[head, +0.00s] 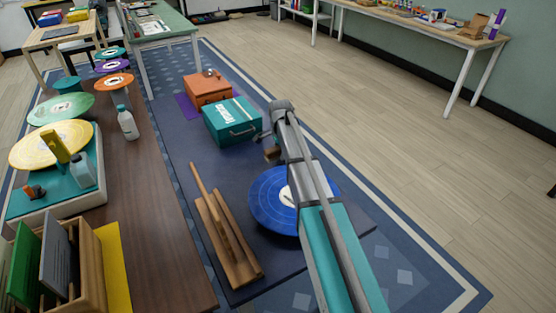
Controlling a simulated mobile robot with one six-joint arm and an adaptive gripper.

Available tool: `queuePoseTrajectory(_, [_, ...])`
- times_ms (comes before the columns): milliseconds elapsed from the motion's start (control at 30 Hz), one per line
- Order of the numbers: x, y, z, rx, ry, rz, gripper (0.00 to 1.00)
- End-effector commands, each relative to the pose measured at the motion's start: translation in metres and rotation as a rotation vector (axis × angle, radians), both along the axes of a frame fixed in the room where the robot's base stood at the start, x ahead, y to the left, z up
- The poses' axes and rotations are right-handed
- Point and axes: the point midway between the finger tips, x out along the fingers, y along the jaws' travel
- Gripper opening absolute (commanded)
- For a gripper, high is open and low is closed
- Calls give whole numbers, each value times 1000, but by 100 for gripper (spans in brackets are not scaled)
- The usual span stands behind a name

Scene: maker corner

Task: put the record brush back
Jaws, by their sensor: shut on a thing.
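My gripper (270,138) is at the far end of my arm, over the dark blue table or mat surface, just right of the teal case. It is mostly hidden behind my wrist. It is shut on a small brown, wooden-looking piece, which I take to be the record brush (272,154). Only part of the brush shows. I cannot tell whether it touches the surface below. A small orange and dark block (35,191) lies on the teal-topped player (78,192) at the left.
A teal case (232,122), an orange box (207,88) and a blue record (270,200) surround my gripper. A wooden rack (235,255) lies nearer. A brown table (160,220) at left carries a clear bottle (127,123), several records and a wooden crate (90,270). Open floor lies right.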

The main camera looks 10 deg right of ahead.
Motion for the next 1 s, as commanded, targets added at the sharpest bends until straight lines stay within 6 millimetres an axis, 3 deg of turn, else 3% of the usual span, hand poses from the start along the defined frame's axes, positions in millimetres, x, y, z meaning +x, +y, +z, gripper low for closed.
queuePoseTrajectory(33, [0,0,-9,0,0,0,17])
queuePoseTrajectory(200, [0,0,-18,0,0,0,17])
queuePoseTrajectory(767, [0,-1,-22,0,0,-1,17])
queuePoseTrajectory(800, [0,-1,-22,0,0,-1,59])
queuePoseTrajectory(967, [0,-1,-21,0,0,-1,88])
queuePoseTrajectory(1000, [0,-1,-21,0,0,-1,89])
